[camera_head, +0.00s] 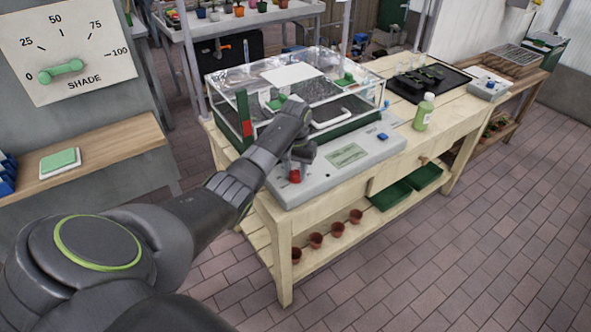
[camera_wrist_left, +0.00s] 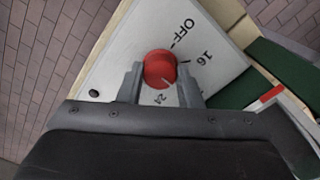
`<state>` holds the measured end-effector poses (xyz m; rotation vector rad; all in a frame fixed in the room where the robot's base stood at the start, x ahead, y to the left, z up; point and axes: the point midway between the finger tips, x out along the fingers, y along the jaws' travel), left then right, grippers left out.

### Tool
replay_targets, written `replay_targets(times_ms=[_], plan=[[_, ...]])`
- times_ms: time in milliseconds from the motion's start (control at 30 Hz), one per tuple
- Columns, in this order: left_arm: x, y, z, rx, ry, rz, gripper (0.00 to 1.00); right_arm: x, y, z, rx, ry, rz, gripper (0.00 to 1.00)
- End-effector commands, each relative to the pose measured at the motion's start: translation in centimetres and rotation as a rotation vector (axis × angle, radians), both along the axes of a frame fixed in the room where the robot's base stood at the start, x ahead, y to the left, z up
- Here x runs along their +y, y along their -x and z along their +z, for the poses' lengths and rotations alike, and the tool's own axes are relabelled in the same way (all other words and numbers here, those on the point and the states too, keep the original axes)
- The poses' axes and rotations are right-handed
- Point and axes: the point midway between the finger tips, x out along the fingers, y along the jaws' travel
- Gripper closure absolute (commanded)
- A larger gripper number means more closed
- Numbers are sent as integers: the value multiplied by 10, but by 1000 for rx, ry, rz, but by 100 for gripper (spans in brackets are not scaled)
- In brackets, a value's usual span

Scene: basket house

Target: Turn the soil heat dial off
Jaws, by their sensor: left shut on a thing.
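The soil heat dial is a red round knob (camera_wrist_left: 160,66) on a pale grey control panel (camera_wrist_left: 120,68). Printed marks OFF, 16 and 24 stand around it in the left wrist view. A light pointer line on the knob's near side faces toward the 24, away from OFF. My left gripper (camera_wrist_left: 160,80) has a finger on each side of the knob and is shut on it. In the head view the red knob (camera_head: 295,176) shows at the panel's front left corner, below my left gripper (camera_head: 299,166). My right gripper is not in view.
A clear-lidded propagator (camera_head: 235,90) stands behind the panel on the wooden bench (camera_head: 400,150). A green bottle (camera_head: 424,112) and black tray (camera_head: 452,78) are to the right. A shade dial board (camera_head: 70,50) is at left. The brick floor (camera_head: 480,250) in front is clear.

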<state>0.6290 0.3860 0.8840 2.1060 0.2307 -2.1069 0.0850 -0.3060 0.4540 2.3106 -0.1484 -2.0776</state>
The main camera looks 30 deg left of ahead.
Motion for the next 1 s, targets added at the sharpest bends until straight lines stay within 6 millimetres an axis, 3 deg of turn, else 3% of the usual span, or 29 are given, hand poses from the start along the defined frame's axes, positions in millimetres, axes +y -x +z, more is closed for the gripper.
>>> replay_targets(times_ms=[267, 467, 1000], plan=[[0, 0, 3, 2, 0, 36, 91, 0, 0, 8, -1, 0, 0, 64], [0, 0, 5, 3, 1, 140, 91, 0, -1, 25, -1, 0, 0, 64], [0, -1, 5, 0, 0, 632, 91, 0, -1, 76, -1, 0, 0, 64]])
